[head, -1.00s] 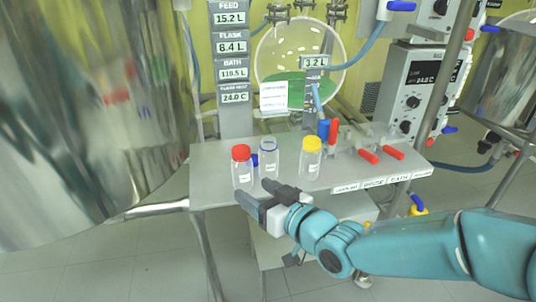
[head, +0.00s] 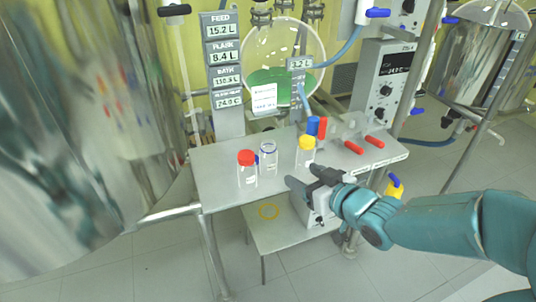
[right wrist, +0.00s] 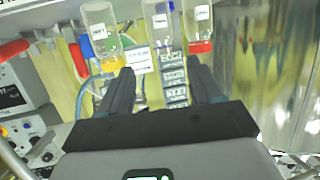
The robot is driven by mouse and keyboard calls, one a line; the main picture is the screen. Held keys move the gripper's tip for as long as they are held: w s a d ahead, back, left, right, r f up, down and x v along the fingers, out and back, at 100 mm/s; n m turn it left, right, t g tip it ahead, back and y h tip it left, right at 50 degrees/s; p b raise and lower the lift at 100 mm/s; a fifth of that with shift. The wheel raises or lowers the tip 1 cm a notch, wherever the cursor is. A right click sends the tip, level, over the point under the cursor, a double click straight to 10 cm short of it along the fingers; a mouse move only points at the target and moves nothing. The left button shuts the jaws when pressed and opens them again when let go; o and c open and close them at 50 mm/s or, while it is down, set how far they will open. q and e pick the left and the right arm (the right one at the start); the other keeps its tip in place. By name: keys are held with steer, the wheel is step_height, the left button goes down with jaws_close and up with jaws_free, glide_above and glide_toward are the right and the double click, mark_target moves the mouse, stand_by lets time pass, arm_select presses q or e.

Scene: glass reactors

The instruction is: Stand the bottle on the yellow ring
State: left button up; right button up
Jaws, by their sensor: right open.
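Three clear bottles stand upright on the upper shelf: one with a red cap (head: 247,170), one with a blue rim (head: 268,157), one with a yellow cap (head: 306,152). My right gripper (head: 303,177) is open and empty, in front of the upper shelf near the yellow-capped bottle. In the right wrist view the picture is upside down; the yellow-capped bottle (right wrist: 102,30), blue-rimmed bottle (right wrist: 164,35) and red-capped bottle (right wrist: 199,25) show beyond the fingers. My left gripper is not in view.
The upper shelf (head: 222,180) overhangs the lower shelf (head: 285,240). Red-handled fittings (head: 354,147) and a blue-capped item (head: 313,126) stand at the shelf's right. A large steel vessel (head: 80,160) fills the left. A white box is partly hidden behind my gripper.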

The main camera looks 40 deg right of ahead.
mark_target(273, 158)
steer(key=p+x, duration=0.4)
steer(key=x, duration=0.6)
steer(key=shift+w+d+f+p, duration=0.1)
steer(key=shift+w+f+p, duration=0.1)
steer(key=shift+p, duration=0.1)
steer(key=shift+w, duration=0.4)
steer(key=p+x, duration=0.1)
steer(key=x, duration=0.4)
steer(key=shift+w, duration=0.1)
steer(key=c, duration=0.8)
steer(key=shift+c, duration=0.5)
step_height(273, 158, up, 20)
steer(key=p, duration=0.1)
steer(key=shift+p, duration=0.4)
